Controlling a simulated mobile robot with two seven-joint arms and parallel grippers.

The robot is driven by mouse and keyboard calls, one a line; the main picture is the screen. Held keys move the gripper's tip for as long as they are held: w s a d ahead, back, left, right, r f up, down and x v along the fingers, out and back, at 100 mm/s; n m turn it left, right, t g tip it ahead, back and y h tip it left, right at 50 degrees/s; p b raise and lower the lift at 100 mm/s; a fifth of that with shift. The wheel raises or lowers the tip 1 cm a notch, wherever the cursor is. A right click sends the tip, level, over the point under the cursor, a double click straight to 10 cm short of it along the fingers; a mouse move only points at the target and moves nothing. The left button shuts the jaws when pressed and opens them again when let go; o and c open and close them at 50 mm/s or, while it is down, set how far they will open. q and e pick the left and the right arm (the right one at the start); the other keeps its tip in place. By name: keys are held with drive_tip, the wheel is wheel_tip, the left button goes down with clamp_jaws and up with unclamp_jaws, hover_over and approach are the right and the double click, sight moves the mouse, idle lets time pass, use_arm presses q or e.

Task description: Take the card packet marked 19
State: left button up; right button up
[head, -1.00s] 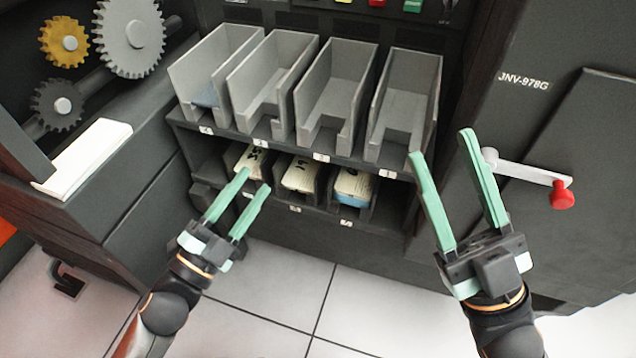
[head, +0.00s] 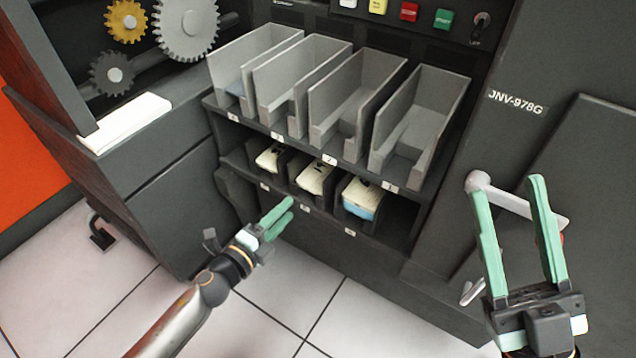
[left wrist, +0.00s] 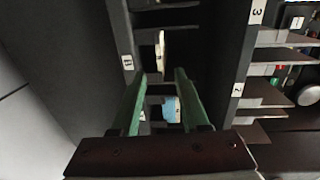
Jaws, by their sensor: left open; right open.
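Three card packets lie in the lower row of compartments in the head view: a pale left one (head: 270,157), a pale middle one (head: 315,176) and a pale right one with a blue side (head: 361,196). Their dark marks are too small to read, so I cannot tell which is 19. My left gripper (head: 291,210) is open and empty, in front of and below the lower shelf. In the left wrist view its fingers (left wrist: 161,75) are spread, with a pale packet (left wrist: 161,52) and a blue-sided packet (left wrist: 171,110) beyond them. My right gripper (head: 506,186) is open and empty.
Several grey bins (head: 345,105) stand on the upper shelf, just above the packets. A crank with a pale arm (head: 520,205) is behind my right gripper on the dark cabinet. A white ledge (head: 125,123) and gears are at left. The tiled floor (head: 300,275) is clear.

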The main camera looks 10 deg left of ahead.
sight(314, 181)
use_arm(q)
drive_tip(key=b+x, duration=0.1)
drive_tip(key=x, duration=0.9)
drive_tip(key=shift+b+x, duration=0.4)
drive_tip(key=shift+x, duration=0.8)
clamp_jaws()
drive_tip(key=shift+s+f, duration=0.1)
drive_tip(key=shift+f, duration=0.05)
idle(0.3)
drive_tip(key=shift+r+p, duration=0.95)
drive_tip(key=shift+r, duration=0.05)
